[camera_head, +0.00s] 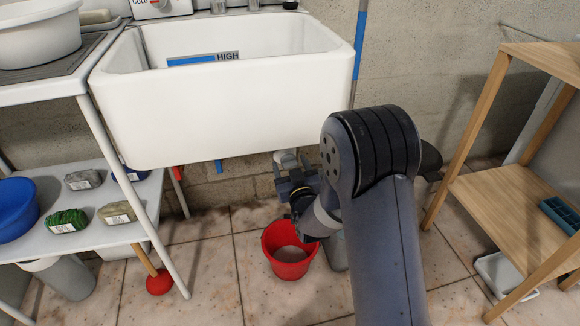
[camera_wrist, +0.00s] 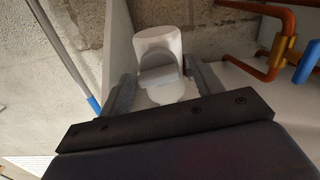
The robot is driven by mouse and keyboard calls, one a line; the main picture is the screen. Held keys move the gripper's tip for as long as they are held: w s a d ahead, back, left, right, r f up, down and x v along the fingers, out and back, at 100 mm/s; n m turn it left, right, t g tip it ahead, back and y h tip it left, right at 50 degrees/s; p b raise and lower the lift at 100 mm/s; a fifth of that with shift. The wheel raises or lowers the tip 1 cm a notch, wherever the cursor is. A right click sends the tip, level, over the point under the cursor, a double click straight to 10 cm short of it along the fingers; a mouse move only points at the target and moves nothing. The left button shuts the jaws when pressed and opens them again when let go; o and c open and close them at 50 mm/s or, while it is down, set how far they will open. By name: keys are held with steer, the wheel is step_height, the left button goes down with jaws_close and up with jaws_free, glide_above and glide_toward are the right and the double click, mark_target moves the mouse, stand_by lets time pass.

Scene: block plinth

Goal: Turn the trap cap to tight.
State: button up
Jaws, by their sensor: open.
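The white trap (camera_head: 286,156) hangs under the front of the sink, partly hidden by my gripper. In the wrist view its rounded white cap (camera_wrist: 160,77) with a raised flat grip shows between my two fingers. My gripper (camera_wrist: 162,84) is open, one finger on each side of the cap. I cannot tell whether either finger touches it. In the head view my gripper (camera_head: 290,178) is just below the sink, at the trap. No tight mark on the cap can be made out.
The white sink (camera_head: 230,120) is right above my gripper. A red bucket (camera_head: 290,262) stands on the floor below. Copper pipes (camera_wrist: 276,55) with a blue valve handle (camera_wrist: 306,62) are to the right in the wrist view. A wooden shelf (camera_head: 500,195) stands at the right.

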steer(key=shift+w+a, duration=0.15)
steer(key=shift+w, duration=0.3)
steer(key=c, duration=0.9)
steer(key=shift+m, duration=0.8)
steer(key=shift+c, duration=0.2)
steer(key=o, duration=0.9)
steer(key=shift+o, duration=0.2)
